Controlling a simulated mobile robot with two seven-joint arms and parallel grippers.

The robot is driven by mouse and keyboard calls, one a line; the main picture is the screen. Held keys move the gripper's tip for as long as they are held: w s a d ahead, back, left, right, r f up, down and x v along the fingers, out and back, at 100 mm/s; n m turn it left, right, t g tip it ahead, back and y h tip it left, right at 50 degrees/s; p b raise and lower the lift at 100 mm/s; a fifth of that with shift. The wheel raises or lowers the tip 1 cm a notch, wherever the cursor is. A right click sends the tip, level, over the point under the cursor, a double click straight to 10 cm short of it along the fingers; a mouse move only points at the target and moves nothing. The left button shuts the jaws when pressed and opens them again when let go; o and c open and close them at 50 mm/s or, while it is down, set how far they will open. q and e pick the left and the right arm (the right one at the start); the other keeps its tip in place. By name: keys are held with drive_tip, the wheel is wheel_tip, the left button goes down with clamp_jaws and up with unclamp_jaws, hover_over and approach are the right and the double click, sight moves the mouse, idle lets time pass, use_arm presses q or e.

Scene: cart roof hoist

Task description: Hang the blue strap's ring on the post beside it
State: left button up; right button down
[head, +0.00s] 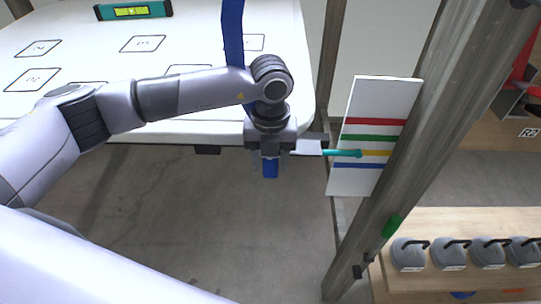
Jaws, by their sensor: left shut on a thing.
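The blue strap (232,30) runs down from the top of the picture and passes behind my left arm. My left gripper (270,168) points down in front of the white table's edge and is shut on a blue piece of the strap, which shows between and below the fingers. I cannot make out the ring; the gripper hides that part. A wooden post (435,120) stands at the right, slanting in the picture, apart from the gripper. A small dark fitting (362,265) and a green piece (391,227) sit low on it. My right gripper is not in view.
A white board (375,105) with red, green, yellow and blue stripes stands by the post; a teal pointer (342,153) reaches across it. The white table (90,60) carries a green level (133,11). Grey weights (408,255) stand on a wooden bench at lower right. Floor below is clear.

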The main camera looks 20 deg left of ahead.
use_arm(q)
drive_tip(key=shift+f, duration=0.2)
drive_tip(key=shift+f+b, duration=0.15)
drive_tip(key=shift+b, duration=0.2)
drive_tip(key=o, duration=1.1)
drive_tip(key=shift+r+p, duration=0.2)
drive_tip(key=shift+p, duration=0.15)
drive_tip(key=r+b, duration=0.1)
drive_tip(key=r, duration=0.2)
drive_tip(key=r+b, duration=0.1)
drive_tip(key=r, duration=0.2)
drive_tip(key=shift+s+a, duration=0.15)
drive_tip(key=shift+a, duration=0.05)
drive_tip(key=shift+r, duration=0.45)
drive_tip(key=shift+s, duration=0.1)
